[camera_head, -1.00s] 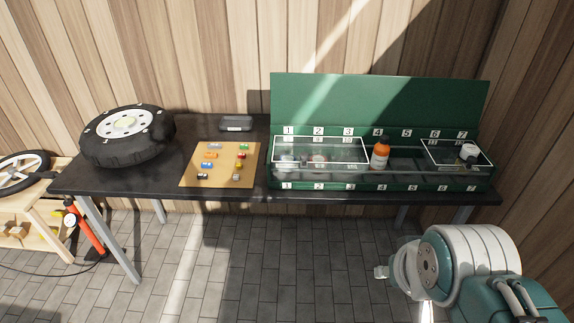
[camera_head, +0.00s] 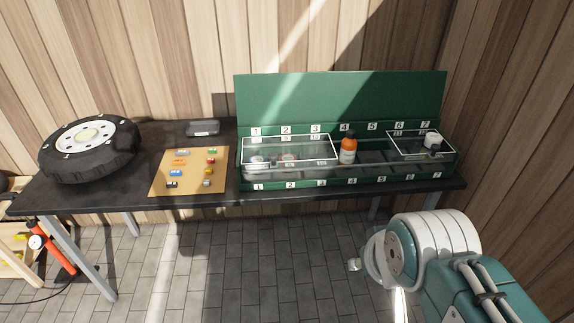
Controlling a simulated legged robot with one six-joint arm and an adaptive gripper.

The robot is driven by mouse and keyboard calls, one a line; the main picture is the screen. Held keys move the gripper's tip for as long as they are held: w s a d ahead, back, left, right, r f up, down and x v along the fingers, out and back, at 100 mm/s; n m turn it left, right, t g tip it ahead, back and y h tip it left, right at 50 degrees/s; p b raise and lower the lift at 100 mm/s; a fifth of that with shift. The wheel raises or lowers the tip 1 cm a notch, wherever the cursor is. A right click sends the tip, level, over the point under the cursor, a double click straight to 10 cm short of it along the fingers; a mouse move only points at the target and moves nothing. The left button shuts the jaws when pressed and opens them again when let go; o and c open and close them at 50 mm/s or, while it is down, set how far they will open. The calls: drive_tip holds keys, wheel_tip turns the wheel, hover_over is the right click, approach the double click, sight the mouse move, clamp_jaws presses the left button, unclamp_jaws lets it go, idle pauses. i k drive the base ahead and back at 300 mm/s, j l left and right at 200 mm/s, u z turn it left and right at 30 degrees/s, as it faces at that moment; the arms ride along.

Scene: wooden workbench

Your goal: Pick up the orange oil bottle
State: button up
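My arm shows at the lower right, in front of the bench and well apart from the bottle. My gripper's fingers cannot be made out, so I cannot tell whether it is open or shut.
A clear white-framed cover (camera_head: 290,151) lies over slots 1 to 3, and another (camera_head: 420,142) is over slots 6 and 7, beside a white container (camera_head: 432,139). A board with small toy cars (camera_head: 190,185), a grey tray (camera_head: 203,128) and a wheel (camera_head: 90,150) are left on the black bench (camera_head: 110,195).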

sight(347, 156)
drive_tip(key=i, duration=1.3)
drive_tip(key=l+z, duration=0.05)
